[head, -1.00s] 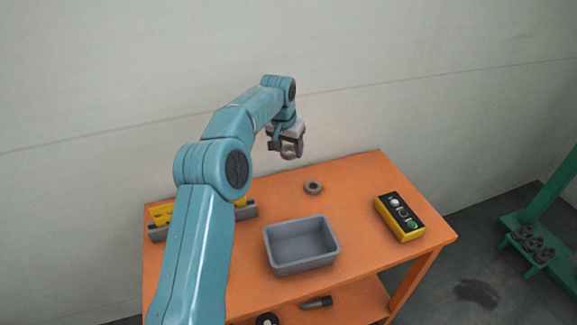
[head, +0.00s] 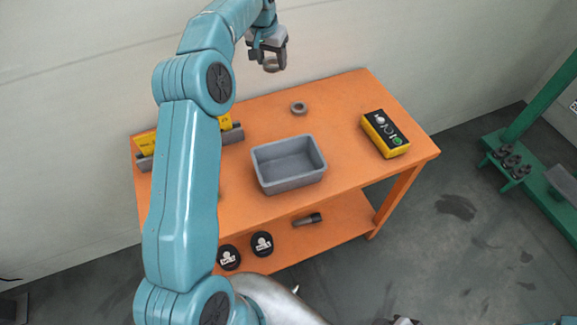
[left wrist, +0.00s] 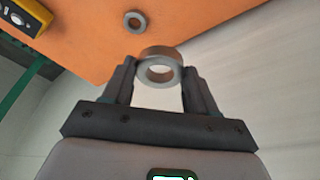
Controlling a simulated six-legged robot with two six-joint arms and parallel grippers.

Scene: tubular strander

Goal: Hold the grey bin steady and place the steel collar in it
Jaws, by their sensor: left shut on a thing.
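My left gripper (head: 268,52) is shut on a steel collar (head: 273,65), held in the air above the back edge of the orange table. In the left wrist view the collar (left wrist: 160,66) is a smooth grey ring between the two dark fingers of the left gripper (left wrist: 160,84). The grey bin (head: 289,184) stands upright on the table, in front of the held collar and apart from it. It looks empty. No gripper touches the bin. My right gripper cannot be made out.
A second, darker ring (head: 299,108) lies on the table (head: 340,100) behind the bin. A yellow button box (head: 385,134) stands to the right. A yellow-and-grey rack (head: 146,146) is at the left. A dark-handled tool (head: 307,220) and two black discs lie on the lower shelf.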

